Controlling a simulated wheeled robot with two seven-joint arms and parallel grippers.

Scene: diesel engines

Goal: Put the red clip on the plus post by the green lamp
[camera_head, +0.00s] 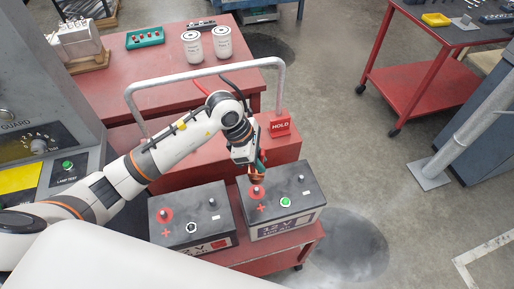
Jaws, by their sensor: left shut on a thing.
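Two dark batteries marked 12 V stand side by side on a red cart. The right battery (301,199) has a lit green lamp (286,202) on its top. The left battery (176,205) has an unlit, pale lamp (191,227). The plus post (256,189) by the green lamp sits in a red ring, with a red plus beside it. My left gripper (257,175) is just above this post, shut on the red clip (262,158), which is small and partly hidden by the gripper. I cannot tell whether the clip touches the post. My right gripper is not in view.
A grey console (40,100) stands at the left. White canisters (222,42) stand on the red bench behind.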

